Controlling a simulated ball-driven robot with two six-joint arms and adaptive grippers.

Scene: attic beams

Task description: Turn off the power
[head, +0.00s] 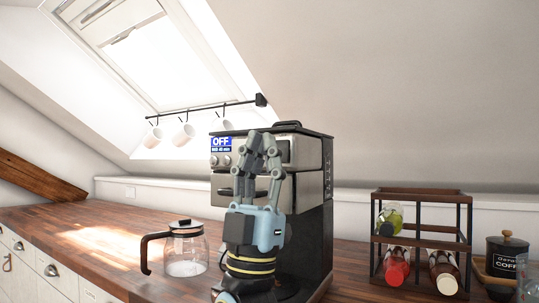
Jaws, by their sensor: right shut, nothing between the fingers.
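A coffee machine (311,168) with a steel front and dark sides stands on the wooden counter in the middle of the head view. A blue label reading OFF (221,143) is at the upper left of its front, with small round knobs just below. My right gripper (264,141) is raised upright in front of the machine, its fingers shut and empty. It hides the middle of the control panel, and I cannot tell whether it touches the machine. A glass coffee pot (186,254) with a black lid and handle stands on the counter left of the machine. My left gripper is out of view.
A wood and metal rack (421,192) with bottles stands to the right. A black coffee canister (507,258) is at the far right. White mugs (184,134) hang from a rail under the skylight. The counter (100,235) left of the pot is clear.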

